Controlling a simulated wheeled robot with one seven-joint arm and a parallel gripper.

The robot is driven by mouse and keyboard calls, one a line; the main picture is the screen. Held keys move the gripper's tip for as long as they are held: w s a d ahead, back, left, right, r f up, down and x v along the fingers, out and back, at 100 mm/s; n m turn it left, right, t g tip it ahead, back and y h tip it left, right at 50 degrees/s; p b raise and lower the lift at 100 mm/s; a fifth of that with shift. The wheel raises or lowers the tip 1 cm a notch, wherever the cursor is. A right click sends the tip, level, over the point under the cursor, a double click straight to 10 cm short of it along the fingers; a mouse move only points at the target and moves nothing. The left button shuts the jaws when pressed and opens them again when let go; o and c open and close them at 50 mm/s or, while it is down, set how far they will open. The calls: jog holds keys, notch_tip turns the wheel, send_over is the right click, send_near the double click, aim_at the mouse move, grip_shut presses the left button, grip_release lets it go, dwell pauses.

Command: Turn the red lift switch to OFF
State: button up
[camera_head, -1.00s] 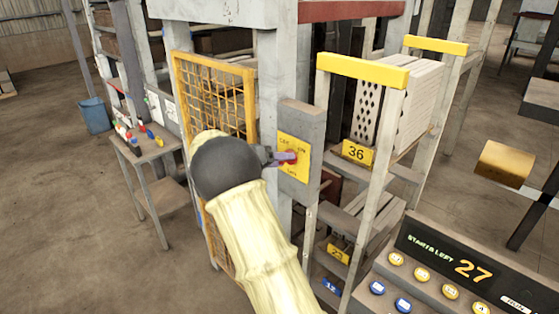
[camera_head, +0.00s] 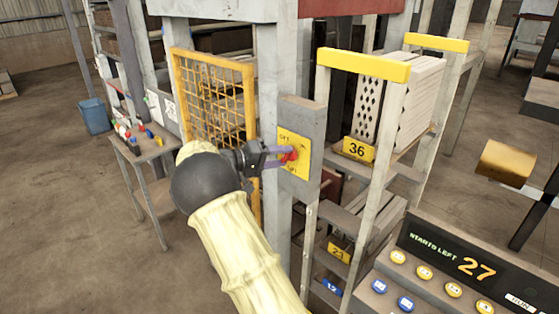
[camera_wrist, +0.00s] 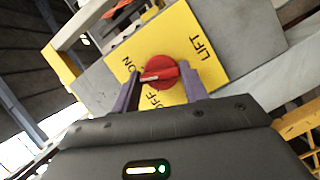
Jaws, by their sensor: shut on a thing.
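The red lift switch (camera_head: 289,156) is a round knob on a yellow plate (camera_head: 301,146) fixed to a grey box. In the wrist view the red knob (camera_wrist: 155,74) sits between my two purple fingers, with the words ON, OFF and LIFT on the plate around it. A pale pointer line on the knob lies toward the left, between the ON and OFF words; its exact setting is hard to tell. My gripper (camera_wrist: 161,90) is shut on the knob. In the head view my gripper (camera_head: 277,157) reaches it from the left.
A yellow mesh gate (camera_head: 214,95) stands behind my wrist. A yellow-topped post (camera_head: 362,66) and a rack with a 36 sign (camera_head: 358,151) stand right of the switch. A control console (camera_head: 465,265) is at lower right. A small table (camera_head: 150,143) stands left.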

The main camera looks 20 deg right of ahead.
jog(key=n, duration=0.2)
jog(key=n+h, duration=0.1)
jog(key=n, duration=0.1)
jog(key=n+h+b, duration=0.1)
jog(key=shift+f+n, duration=0.3)
jog(key=shift+n, duration=0.1)
jog(key=n+h, duration=0.1)
jog(key=n, duration=0.2)
jog(key=shift+n+h, duration=0.4)
jog(key=shift+s+f+n+t+h+p, duration=0.1)
jog(key=shift+n+t+h+p, duration=0.25)
jog(key=shift+n, duration=0.6)
jog(key=shift+f+n+t+h, duration=0.15)
jog(key=shift+n+t, duration=0.3)
jog(key=shift+n, duration=0.5)
jog(key=o, duration=1)
jog(key=shift+r, duration=0.1)
jog(key=b+v, duration=0.5)
jog(key=v, duration=1.2)
jog(key=shift+a, duration=0.2)
